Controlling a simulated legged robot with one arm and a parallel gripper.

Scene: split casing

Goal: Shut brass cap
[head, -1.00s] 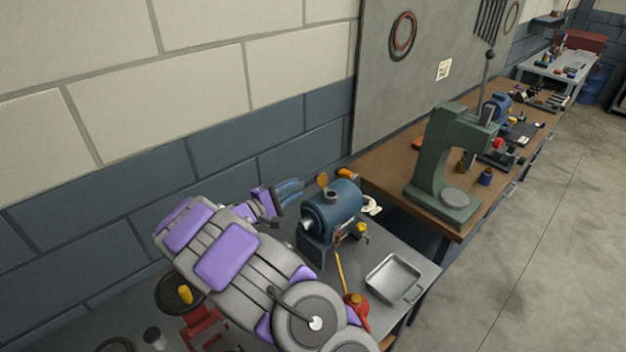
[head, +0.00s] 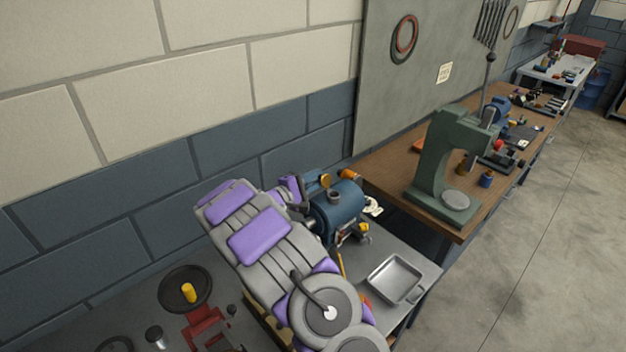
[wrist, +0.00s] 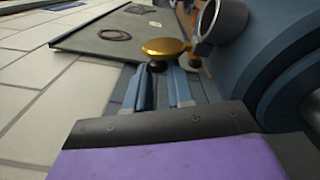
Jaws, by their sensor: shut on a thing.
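The brass cap (head: 325,180) is a gold disc standing open behind the neck of the blue casing (head: 341,212). In the wrist view the brass cap (wrist: 165,47) lies just beyond my blue fingertips, with a small dark piece under it. The grey open neck (wrist: 226,20) is to its right, apart from the disc, on the blue casing (wrist: 275,45). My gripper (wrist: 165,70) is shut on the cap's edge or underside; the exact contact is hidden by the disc. In the head view my gripper (head: 315,183) reaches the cap from the left.
A metal tray (head: 395,278) stands on the grey bench to the right. A green press (head: 436,160) stands on the wooden bench behind. A red tool and a dark disc with a yellow knob (head: 189,292) are at the left front. The block wall is close on the left.

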